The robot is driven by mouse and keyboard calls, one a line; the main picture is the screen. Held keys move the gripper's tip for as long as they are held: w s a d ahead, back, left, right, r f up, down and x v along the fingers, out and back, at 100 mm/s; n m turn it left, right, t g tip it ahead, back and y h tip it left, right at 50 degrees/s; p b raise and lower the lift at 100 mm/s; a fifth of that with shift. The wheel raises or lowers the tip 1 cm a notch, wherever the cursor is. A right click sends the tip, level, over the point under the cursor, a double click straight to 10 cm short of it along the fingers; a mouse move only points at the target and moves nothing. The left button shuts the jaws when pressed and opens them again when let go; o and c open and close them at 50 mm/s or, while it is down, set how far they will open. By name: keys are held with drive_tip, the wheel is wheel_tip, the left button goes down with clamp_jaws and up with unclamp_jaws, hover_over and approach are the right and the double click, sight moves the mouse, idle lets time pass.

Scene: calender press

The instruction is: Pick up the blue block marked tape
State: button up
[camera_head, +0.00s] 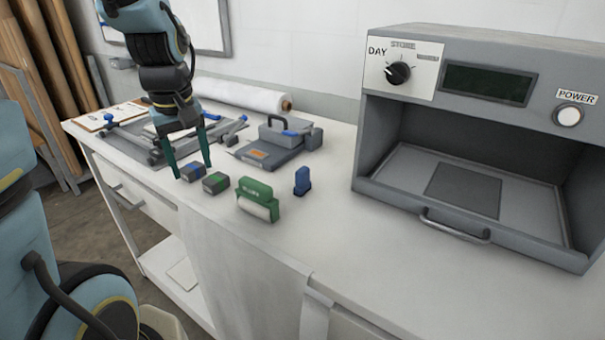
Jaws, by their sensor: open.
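A small dark block with a blue top (192,173) lies on the white workbench, left of a similar block with a green top (215,184). No marking on either is readable at this size. My gripper (193,168) points down from above with its two teal fingers spread. The fingertips are on either side of the blue-topped block in the picture, one at its left and one just behind its right end. Whether they touch it or hang above it I cannot tell. Nothing is clamped between them.
A green roller-like tool (257,195) and an upright blue object (302,181) stand to the right. A grey press (283,145), a white roll (240,95) and a clipboard (110,117) are behind. A large open-fronted machine (465,225) fills the right. The bench front is clear.

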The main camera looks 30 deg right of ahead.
drive_tip(key=shift+o, duration=0.9)
drive_tip(key=s+d+r+n, duration=0.2)
drive_tip(key=d+r, duration=0.1)
drive_tip(key=d, duration=0.9)
drive_tip(key=shift+s+d+g, duration=0.2)
drive_tip(key=shift+d+g, duration=0.1)
drive_tip(key=shift+d, duration=0.1)
drive_tip(key=n+y, duration=0.1)
drive_tip(key=n, duration=0.1)
approach(303, 169)
drive_tip(key=shift+a, duration=0.4)
drive_tip(key=shift+n, duration=0.3)
wheel_tip(303, 169, down, 5)
drive_tip(key=shift+w+f+p, duration=0.15)
drive_tip(key=shift+p, duration=0.35)
drive_tip(key=shift+w+f+p, duration=0.2)
drive_tip(key=shift+f+p, duration=0.35)
drive_tip(key=shift+f, duration=0.8)
drive_tip(key=shift+w+f+p, duration=0.15)
drive_tip(key=shift+f+p, duration=0.4)
drive_tip(key=shift+f, duration=0.8)
drive_tip(key=shift+c, duration=0.2)
clamp_jaws()
